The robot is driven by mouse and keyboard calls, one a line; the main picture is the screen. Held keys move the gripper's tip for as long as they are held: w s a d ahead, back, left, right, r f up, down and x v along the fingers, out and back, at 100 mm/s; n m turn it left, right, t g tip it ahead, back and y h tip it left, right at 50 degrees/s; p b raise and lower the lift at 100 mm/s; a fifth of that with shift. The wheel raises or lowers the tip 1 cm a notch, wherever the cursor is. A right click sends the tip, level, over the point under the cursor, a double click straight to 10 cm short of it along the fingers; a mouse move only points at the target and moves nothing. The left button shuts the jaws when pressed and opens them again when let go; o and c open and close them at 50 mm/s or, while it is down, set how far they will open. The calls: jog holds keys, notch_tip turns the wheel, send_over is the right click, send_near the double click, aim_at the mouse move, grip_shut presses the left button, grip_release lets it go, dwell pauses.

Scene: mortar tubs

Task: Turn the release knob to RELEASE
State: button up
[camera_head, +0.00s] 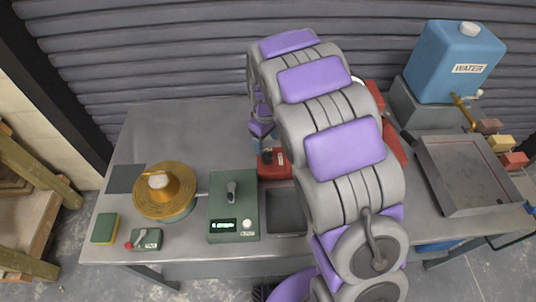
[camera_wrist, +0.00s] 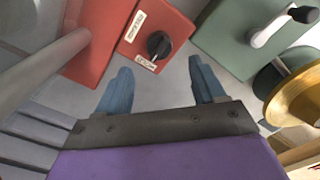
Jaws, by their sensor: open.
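The release knob (camera_wrist: 158,45) is a black round knob on a small red box (camera_wrist: 178,28) in the wrist view. Two pale labels sit on the box, one on the left (camera_wrist: 135,27) and one near its front edge (camera_wrist: 146,63); I cannot read them surely, nor tell which one the knob points to. The red box (camera_head: 274,170) also shows in the head view, partly behind my arm. My gripper (camera_wrist: 160,67) is open, its blue fingers apart and empty, with the knob beyond the gap between the fingertips. No finger appears to touch it.
A green box with a lever (camera_head: 233,207) stands left of the red box, beside a brass round drum (camera_head: 165,190). A sunken bin (camera_head: 287,210) lies in front. A larger red body with a grey post (camera_wrist: 60,58) is close on the left. A blue water container (camera_head: 455,65) stands far right.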

aim_at(267, 153)
jog(key=f, duration=0.2)
jog(key=a+f, duration=0.1)
jog(key=shift+f+b, duration=0.3)
jog(key=shift+f, duration=0.1)
jog(key=f, duration=0.1)
jog(key=d+f, duration=0.1)
jog(key=shift+d+f, duration=0.25)
jog(key=shift+f, duration=0.15)
jog(key=shift+d+f+b, duration=0.25)
jog(key=shift+d+b, duration=0.05)
jog(key=shift+a, duration=0.8)
jog(key=shift+c, duration=0.9)
jog(key=shift+f, duration=0.1)
jog(key=shift+c, duration=0.7)
jog(key=shift+d, duration=0.5)
jog(key=c, duration=0.5)
jog(key=shift+a, duration=0.15)
jog(key=shift+c, duration=1.2)
